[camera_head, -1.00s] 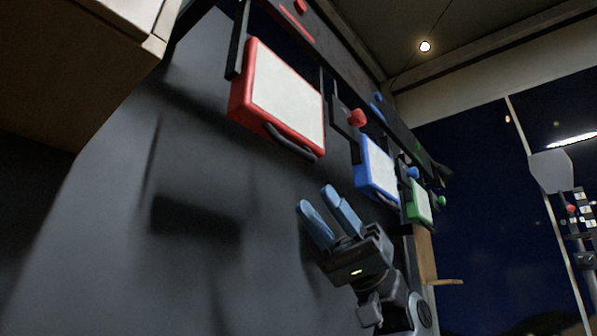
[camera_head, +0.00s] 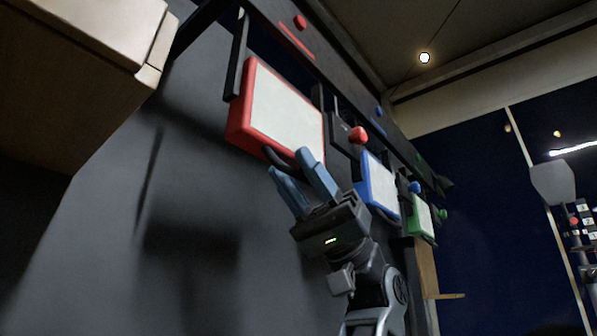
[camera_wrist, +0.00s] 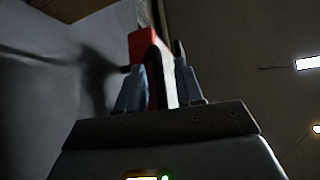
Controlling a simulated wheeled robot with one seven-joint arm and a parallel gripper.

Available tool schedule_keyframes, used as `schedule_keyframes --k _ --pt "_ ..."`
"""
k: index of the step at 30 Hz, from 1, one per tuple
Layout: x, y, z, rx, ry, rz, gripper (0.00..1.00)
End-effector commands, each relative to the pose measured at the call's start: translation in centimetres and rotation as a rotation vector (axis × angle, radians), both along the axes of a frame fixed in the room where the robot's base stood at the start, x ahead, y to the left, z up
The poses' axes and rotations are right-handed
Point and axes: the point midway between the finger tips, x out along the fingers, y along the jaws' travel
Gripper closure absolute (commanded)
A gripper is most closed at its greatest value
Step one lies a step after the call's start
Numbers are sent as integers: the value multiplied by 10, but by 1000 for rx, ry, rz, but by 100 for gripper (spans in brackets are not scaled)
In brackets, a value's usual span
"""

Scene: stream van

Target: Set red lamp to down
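The red lamp (camera_head: 283,106) is a red-framed white panel on the wall rail, with a dark curved handle (camera_head: 279,159) along its lower edge. My gripper (camera_head: 289,170) is just below the red lamp, its two blue fingers pointing up toward the handle. The fingers look apart, one on each side of the handle in the picture; contact cannot be told. In the wrist view, the red lamp (camera_wrist: 139,45) and its dark handle (camera_wrist: 153,65) show between the fingers. A finger hides the right part of the handle in the head view.
Blue (camera_head: 379,184) and green (camera_head: 422,214) lamps hang to the right on the same rail. Red (camera_head: 358,135) and blue (camera_head: 414,187) knobs stick out beside the lamps. A wooden cabinet (camera_head: 75,40) juts out at upper left. The wall below the red lamp is clear.

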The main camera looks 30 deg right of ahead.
Motion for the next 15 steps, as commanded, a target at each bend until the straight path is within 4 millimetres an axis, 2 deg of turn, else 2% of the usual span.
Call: schedule_keyframes --k 3,15 --pt "0 0 0 0 0 0 64" --pt "0 0 0 0 0 0 100"
